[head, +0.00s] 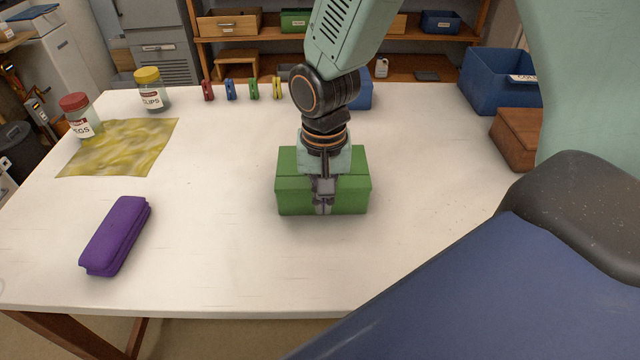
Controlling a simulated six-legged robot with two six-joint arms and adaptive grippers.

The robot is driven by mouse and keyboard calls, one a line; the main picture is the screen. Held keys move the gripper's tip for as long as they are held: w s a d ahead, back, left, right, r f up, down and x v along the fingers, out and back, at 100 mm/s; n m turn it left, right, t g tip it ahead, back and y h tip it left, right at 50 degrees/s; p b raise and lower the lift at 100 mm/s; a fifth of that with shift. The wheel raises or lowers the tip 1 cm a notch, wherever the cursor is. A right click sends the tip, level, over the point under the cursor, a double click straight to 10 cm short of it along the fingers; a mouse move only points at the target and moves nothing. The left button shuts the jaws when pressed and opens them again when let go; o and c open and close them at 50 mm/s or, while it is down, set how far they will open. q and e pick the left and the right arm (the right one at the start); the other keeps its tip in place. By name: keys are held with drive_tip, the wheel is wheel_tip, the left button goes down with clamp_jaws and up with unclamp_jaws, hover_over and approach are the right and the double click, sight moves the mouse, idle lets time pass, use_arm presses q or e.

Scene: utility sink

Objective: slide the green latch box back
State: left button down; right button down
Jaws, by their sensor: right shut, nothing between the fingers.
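The green latch box (350,196) sits on the white table, right of its middle, with its lid closed. My right gripper (322,208) points down at the near side of the box and hides the middle of it. Its fingers are shut with nothing between them. I cannot tell whether the fingertips touch the box front. The latch is not visible behind the gripper. My left gripper does not show.
Behind my right arm is a blue box (366,92). Several coloured clips (230,90) stand along the back edge. A purple case (115,236), a yellow cloth (120,146) and two jars are left. A blue bin (498,82) and brown box (516,138) are right. The front middle is clear.

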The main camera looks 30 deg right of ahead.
wheel_tip(320, 180, down, 5)
drive_tip(key=shift+a+f+b, duration=0.1)
drive_tip(key=shift+b, duration=0.2)
drive_tip(key=w+d, duration=0.1)
drive_tip(key=w, duration=0.1)
drive_tip(key=shift+w+d, duration=0.3)
drive_tip(key=shift+d, duration=0.1)
drive_tip(key=shift+w+d, duration=0.25)
drive_tip(key=shift+w, duration=0.1)
drive_tip(key=shift+a, duration=0.1)
drive_tip(key=shift+w, duration=0.1)
